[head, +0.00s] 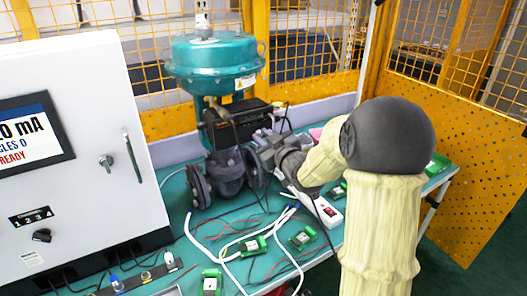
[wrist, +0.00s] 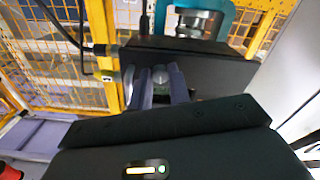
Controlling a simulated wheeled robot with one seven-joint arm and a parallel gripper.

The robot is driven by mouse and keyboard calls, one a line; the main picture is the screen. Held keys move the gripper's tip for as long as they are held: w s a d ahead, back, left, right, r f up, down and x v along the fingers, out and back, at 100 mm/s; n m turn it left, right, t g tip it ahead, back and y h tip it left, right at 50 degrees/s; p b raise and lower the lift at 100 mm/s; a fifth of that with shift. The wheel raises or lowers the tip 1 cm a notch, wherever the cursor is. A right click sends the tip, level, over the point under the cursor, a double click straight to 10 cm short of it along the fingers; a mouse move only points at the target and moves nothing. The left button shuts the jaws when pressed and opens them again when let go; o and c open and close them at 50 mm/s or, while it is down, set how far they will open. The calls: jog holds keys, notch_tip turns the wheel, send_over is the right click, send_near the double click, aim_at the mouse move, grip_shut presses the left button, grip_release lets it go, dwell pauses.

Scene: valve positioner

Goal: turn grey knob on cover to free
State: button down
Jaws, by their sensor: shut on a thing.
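The grey knob (wrist: 160,76) shows between my fingertips in the wrist view, against the black positioner cover (wrist: 205,66). My gripper (wrist: 160,88) is shut on it, one finger on each side. In the head view the positioner (head: 236,124) sits on the valve below the teal actuator (head: 213,68). My gripper (head: 268,140) reaches it from the right, and the knob is hidden there. I cannot read the knob's pointer or any free marking.
A white control cabinet (head: 85,170) with a screen stands at the left. Cables, green terminal blocks (head: 252,246) and a white power strip (head: 328,212) lie on the teal bench. Yellow mesh fencing (head: 455,135) closes the back and right. A black cable (wrist: 62,32) runs beside the positioner.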

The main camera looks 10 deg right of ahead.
jog(key=n+b, duration=0.7)
jog(key=b, duration=0.1)
dwell(0.5)
jog(key=c, duration=1.3)
grip_release()
jog(key=v, duration=1.7)
jog(key=shift+s, duration=0.15)
